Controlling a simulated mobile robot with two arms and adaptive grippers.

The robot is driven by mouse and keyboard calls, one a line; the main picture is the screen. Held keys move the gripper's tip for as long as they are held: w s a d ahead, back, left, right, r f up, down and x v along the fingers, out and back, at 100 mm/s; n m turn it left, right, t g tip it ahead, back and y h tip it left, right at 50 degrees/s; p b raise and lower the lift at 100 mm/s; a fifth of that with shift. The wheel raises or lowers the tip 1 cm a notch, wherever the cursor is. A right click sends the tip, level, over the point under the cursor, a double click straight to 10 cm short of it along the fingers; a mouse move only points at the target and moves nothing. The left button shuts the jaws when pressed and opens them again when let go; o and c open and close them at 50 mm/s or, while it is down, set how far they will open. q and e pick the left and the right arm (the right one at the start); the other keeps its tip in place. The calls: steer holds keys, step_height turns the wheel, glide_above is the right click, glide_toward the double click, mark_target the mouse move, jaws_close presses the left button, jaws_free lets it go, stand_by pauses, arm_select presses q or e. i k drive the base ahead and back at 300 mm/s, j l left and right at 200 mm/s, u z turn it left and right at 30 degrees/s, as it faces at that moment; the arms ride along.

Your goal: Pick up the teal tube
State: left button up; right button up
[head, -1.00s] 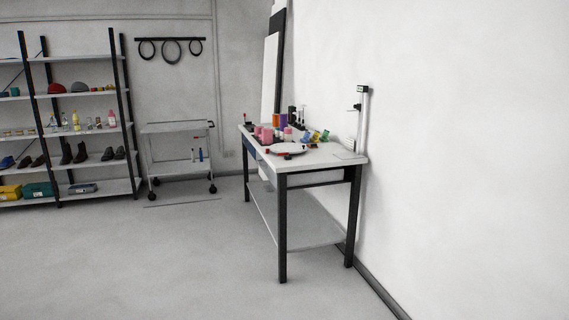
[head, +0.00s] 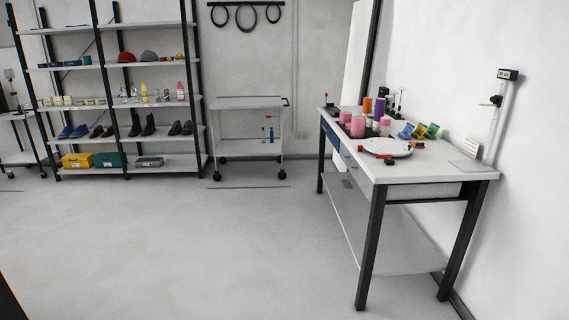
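I cannot pick out a teal tube for certain at this distance. A workbench (head: 420,172) stands at the right against the wall. On it are a white round turntable plate (head: 386,148), pink cylinders (head: 357,127), a purple cylinder (head: 379,107) and an orange cylinder (head: 367,105). Small blue, yellow and green items (head: 419,131) lie behind the plate. Neither of my grippers is in view.
A tall shelf rack (head: 165,169) with shoes, bottles, caps and boxes stands at the back left. A height gauge (head: 498,115) stands on the bench's right end. The grey floor (head: 190,250) in front of the bench and cart is open.

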mark_target(370, 119)
steer(key=i, duration=2)
steer(key=i+j+z, duration=0.1)
steer(key=i+z, duration=0.3)
steer(key=i+j+z, duration=0.25)
steer(key=i+z, duration=0.15)
steer(key=i, duration=0.15)
steer(key=i+j+z, duration=0.8)
steer(key=j, duration=0.1)
